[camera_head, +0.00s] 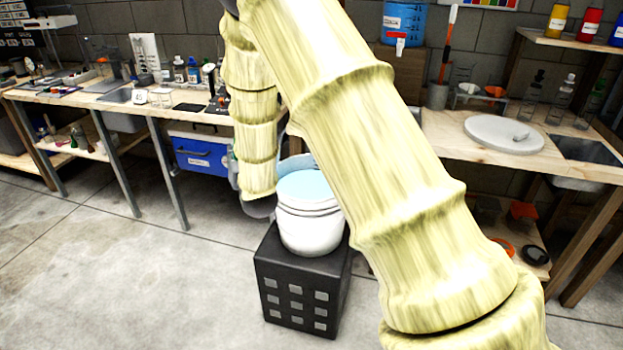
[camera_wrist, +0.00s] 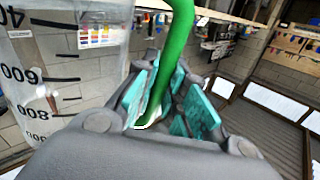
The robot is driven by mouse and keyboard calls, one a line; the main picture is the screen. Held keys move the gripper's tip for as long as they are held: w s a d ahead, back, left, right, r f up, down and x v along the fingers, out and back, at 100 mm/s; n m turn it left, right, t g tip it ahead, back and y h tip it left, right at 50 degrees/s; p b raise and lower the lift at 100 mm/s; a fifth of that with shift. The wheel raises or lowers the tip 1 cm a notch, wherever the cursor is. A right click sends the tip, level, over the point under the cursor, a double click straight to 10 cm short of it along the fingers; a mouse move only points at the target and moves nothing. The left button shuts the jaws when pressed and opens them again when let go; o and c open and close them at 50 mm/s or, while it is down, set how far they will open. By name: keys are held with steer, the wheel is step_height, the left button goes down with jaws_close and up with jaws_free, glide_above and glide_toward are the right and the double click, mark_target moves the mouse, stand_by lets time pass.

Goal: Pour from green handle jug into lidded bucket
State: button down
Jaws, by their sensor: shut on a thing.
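My gripper (camera_wrist: 163,108) is shut on the green handle (camera_wrist: 181,42) of a clear jug (camera_wrist: 50,50). The handle passes between the teal finger pads. The jug's wall fills the left of the wrist view, with black scale marks and numerals upside down in that picture. In the head view a white bucket (camera_head: 309,231) stands upright, its top showing a pale blue surface (camera_head: 308,188). My arm ends just left of the bucket. The gripper and jug are mostly hidden there, and I cannot tell the jug's tilt or whether liquid is flowing.
The bucket stands on a black crate (camera_head: 285,292) on the floor. A round white lid (camera_head: 500,136) lies on the right bench. A blue cooler (camera_head: 200,157) sits under the left bench. The concrete floor at the front left is clear.

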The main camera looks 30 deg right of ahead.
steer(key=shift+a+f+n, duration=0.35)
steer(key=shift+a+n, duration=0.1)
steer(key=shift+n, duration=0.55)
steer(key=shift+r+p, duration=1.25)
steer(key=shift+r, duration=1.15)
